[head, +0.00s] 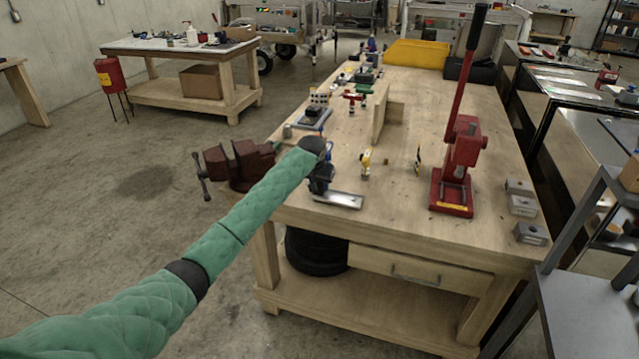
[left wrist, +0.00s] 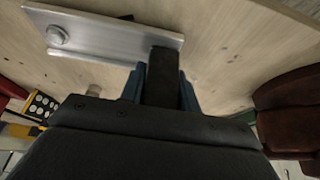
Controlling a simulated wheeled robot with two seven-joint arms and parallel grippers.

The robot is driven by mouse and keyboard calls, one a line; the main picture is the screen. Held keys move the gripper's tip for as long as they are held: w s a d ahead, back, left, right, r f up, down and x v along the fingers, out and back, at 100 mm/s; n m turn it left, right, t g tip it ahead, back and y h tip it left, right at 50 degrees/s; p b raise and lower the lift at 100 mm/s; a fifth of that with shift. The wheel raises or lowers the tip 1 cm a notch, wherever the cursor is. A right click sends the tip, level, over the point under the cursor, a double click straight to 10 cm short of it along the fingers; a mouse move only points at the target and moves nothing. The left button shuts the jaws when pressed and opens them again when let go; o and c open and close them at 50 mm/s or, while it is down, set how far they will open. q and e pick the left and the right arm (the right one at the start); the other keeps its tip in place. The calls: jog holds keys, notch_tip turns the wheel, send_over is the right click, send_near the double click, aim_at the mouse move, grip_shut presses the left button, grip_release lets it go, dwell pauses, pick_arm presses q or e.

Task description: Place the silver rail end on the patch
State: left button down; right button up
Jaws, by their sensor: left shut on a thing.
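The silver rail end (head: 338,200) is a flat bright metal bar at the near left part of the wooden workbench. It also shows in the left wrist view (left wrist: 105,38), with a round bolt-like head near its left end. My left gripper (head: 321,186) is over the bench and shut on the bar near one end; its dark finger meets the bar in the left wrist view (left wrist: 164,75). The bar is at or close above the bench top; I cannot tell which. I cannot make out the patch clearly. My right gripper is not in view.
A dark red vise (head: 238,165) sits at the bench's left edge beside my arm. A red lever press (head: 460,165) and several grey metal blocks (head: 522,205) stand at the right. A small yellow item (head: 366,160) stands behind the gripper. The front middle of the workbench (head: 400,225) is clear.

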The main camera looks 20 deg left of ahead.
pick_arm(q)
jog(key=shift+f, duration=0.25)
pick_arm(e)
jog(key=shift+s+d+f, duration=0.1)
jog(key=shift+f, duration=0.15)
pick_arm(q)
jog(key=c, duration=1)
grip_release()
jog(key=shift+f, duration=0.1)
jog(key=shift+c, duration=0.2)
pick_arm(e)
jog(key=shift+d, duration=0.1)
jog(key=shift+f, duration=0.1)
